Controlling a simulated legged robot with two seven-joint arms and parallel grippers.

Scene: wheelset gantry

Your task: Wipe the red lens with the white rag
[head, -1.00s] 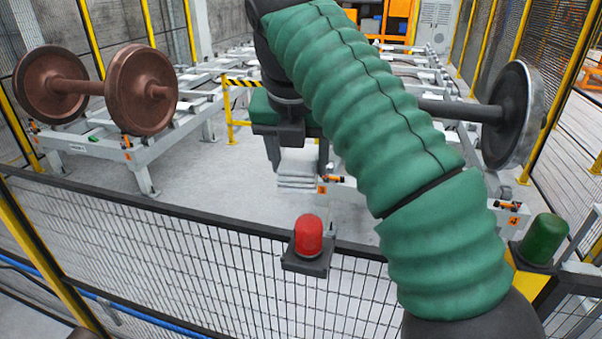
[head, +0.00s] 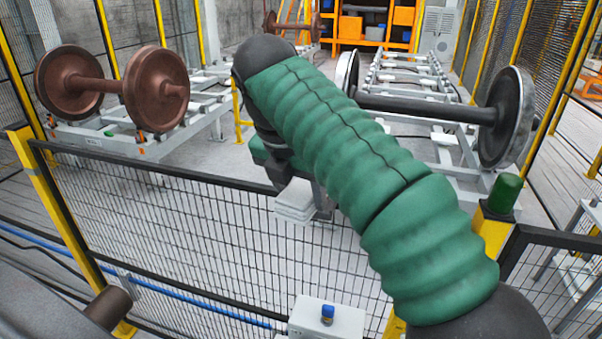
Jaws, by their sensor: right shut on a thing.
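My right gripper (head: 298,188) hangs at the end of the green-sleeved arm, near the fence's top rail in the middle of the picture. It is shut on the folded white rag (head: 294,203), which shows as a pale layered pad below the fingers. The red lens is not visible now; my right arm covers the middle of the fence line, where it may be hidden. My left gripper is not in view.
A mesh fence with a dark top rail (head: 150,170) crosses in front. A green lens (head: 505,193) stands on a yellow post at right. A white box (head: 340,322) with a blue button (head: 327,312) is below. Wheelsets (head: 110,87) stand behind the fence.

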